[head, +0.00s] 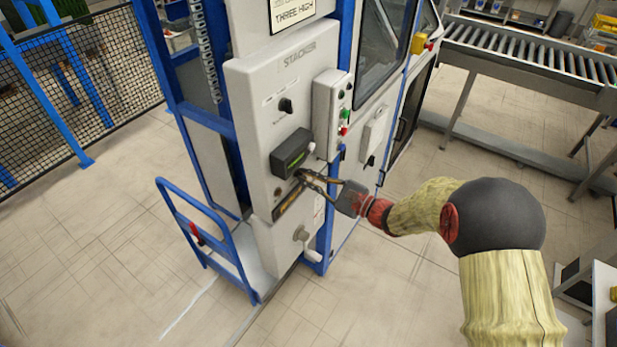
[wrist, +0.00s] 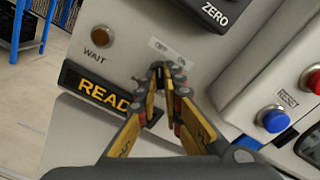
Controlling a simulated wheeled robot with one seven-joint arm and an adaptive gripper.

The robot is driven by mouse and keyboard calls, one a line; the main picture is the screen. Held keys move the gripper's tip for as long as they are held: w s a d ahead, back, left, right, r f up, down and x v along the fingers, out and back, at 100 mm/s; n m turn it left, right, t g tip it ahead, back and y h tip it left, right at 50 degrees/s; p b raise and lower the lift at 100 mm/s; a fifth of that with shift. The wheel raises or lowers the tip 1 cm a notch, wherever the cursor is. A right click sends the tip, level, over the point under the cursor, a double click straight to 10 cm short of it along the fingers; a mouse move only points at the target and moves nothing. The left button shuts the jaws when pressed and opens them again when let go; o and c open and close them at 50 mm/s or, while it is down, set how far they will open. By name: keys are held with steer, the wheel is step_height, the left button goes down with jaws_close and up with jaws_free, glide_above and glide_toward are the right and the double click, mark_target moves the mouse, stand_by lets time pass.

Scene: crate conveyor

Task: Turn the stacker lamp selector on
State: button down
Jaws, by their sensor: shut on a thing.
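The stacker panel (head: 262,120) is a pale grey cabinet front marked STACKER. In the wrist view a small OFF/ON label (wrist: 170,51) sits on the panel right above my gripper (wrist: 158,75). My gripper's fingertips are closed together on the small selector under that label. The selector is almost wholly hidden by the fingertips, so its OFF or ON position cannot be told. In the head view my gripper (head: 301,176) reaches the panel from the right, just below a dark display box (head: 291,153).
An amber WAIT lamp (wrist: 101,36) and a READY sign (wrist: 100,90) are left of my fingers. A blue RESET button (wrist: 274,119) and a red button (wrist: 313,80) are to the right. A black knob (head: 285,105) sits higher up. A blue trolley (head: 205,235) stands left of the cabinet.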

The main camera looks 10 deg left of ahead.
steer(key=m+p, duration=0.1)
steer(key=m, duration=0.3)
steer(key=shift+p, duration=0.4)
steer(key=m+p, duration=0.2)
steer(key=m, duration=0.1)
steer(key=shift+s+m, duration=0.1)
steer(key=shift+m, duration=0.3)
steer(key=m+p, duration=0.2)
steer(key=m, duration=0.2)
steer(key=shift+p, duration=0.3)
steer(key=shift+m+p, duration=0.75)
steer(key=shift+m, duration=0.85)
steer(key=c, duration=1.9)
jaws_free()
